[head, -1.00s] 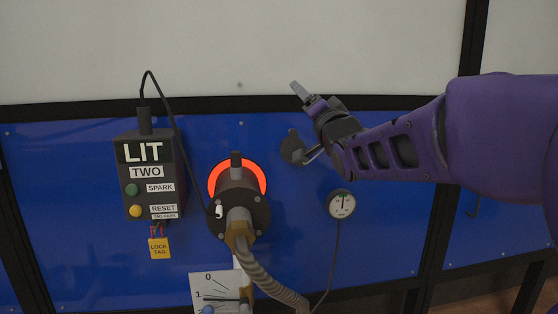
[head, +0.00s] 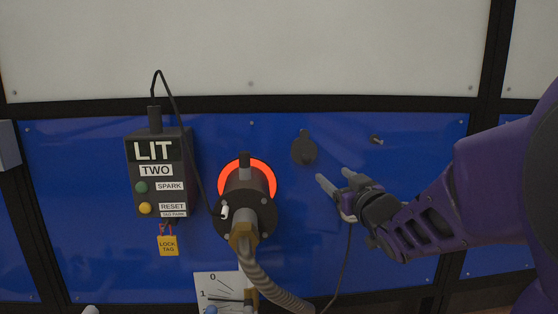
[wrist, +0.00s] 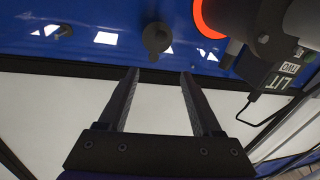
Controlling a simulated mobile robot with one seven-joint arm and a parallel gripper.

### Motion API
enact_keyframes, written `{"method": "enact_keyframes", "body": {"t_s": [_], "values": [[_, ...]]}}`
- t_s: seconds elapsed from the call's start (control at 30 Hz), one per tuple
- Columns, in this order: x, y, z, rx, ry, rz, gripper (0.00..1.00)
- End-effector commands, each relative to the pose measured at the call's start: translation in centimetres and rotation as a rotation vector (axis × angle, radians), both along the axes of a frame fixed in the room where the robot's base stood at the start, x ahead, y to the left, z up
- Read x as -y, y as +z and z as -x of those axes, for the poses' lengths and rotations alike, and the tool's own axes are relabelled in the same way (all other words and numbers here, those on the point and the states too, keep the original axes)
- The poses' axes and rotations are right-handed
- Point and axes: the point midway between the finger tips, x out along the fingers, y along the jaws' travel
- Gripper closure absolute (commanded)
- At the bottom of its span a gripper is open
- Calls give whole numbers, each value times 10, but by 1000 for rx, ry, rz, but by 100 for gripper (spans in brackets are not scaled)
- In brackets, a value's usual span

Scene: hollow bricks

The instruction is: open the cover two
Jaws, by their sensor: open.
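The cover is a small dark round flap with a tab on top (head: 304,149), flat on the blue panel to the right of the burner with the glowing orange ring. I see no number on it. It also shows in the wrist view (wrist: 156,38), ahead of the fingertips and roughly between their lines. My gripper (head: 335,178) is open and empty, below and to the right of the cover and apart from it. Its two fingers spread in the wrist view (wrist: 160,73).
A black box marked LIT and TWO (head: 160,172) hangs at left, with a yellow lock tag (head: 168,245) below. The burner (head: 243,200) has a bent hose (head: 270,285). A small peg (head: 376,139) sticks out at right. A numbered scale plate (head: 218,287) is below.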

Motion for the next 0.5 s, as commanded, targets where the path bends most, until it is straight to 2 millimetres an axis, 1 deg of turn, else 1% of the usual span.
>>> {"method": "enact_keyframes", "body": {"t_s": [0.03,0.1,0.27,0.37,0.5], "values": [[4,-5,3,-4,-5,24,34],[4,-10,5,-6,-3,51,34],[3,-14,3,-8,1,75,34],[1,-15,-6,-8,2,75,34],[-4,-15,-31,-8,3,73,34]]}}
